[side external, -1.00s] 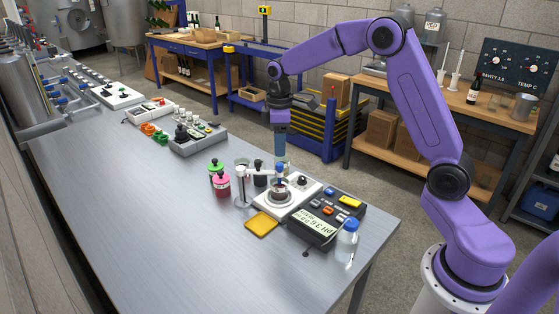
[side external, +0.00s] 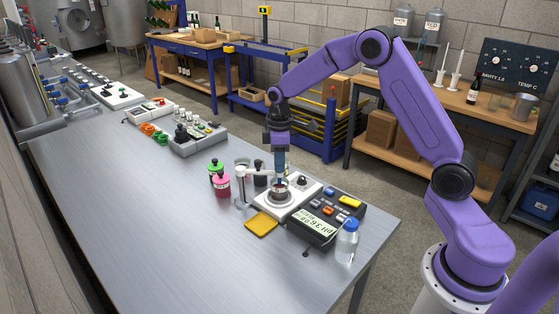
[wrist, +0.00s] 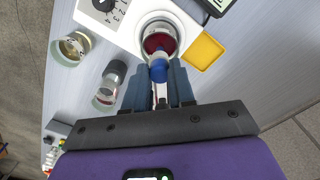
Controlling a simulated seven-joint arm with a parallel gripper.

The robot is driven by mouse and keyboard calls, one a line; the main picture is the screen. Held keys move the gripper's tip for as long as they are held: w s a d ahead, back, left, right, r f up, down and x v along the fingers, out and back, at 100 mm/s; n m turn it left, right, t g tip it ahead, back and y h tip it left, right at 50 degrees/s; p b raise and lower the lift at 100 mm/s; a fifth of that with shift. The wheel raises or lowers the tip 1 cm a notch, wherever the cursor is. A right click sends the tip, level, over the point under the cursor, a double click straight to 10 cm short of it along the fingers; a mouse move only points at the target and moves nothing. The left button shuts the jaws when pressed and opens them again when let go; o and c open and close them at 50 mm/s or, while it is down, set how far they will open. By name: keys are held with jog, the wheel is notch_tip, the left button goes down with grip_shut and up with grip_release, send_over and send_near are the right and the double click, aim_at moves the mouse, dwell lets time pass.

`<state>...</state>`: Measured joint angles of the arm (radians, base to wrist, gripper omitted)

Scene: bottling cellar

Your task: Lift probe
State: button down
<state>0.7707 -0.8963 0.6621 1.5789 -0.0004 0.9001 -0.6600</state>
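The probe shows its blue cap (wrist: 158,68) between my fingertips in the wrist view. It stands at a small beaker of dark red liquid (wrist: 160,40) on the white stirrer (side external: 300,203). In the side view my gripper (side external: 281,178) points straight down over that beaker and hides most of the probe. In the wrist view my gripper (wrist: 160,78) has one finger on each side of the cap, very close to it. I cannot tell whether the fingers press on it. The probe's lower end is hidden.
A white holder stand (side external: 242,190) rises left of the beaker. The pH meter (side external: 326,220), yellow dish (side external: 261,223) and clear bottle (side external: 346,241) stand in front and right. The bench (side external: 150,225) is clear at front left.

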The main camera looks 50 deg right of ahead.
jog(key=shift+r, duration=2.55)
jog(key=c, duration=0.9)
grip_release()
notch_tip(320, 180, up, 18)
jog(key=shift+f, duration=0.25)
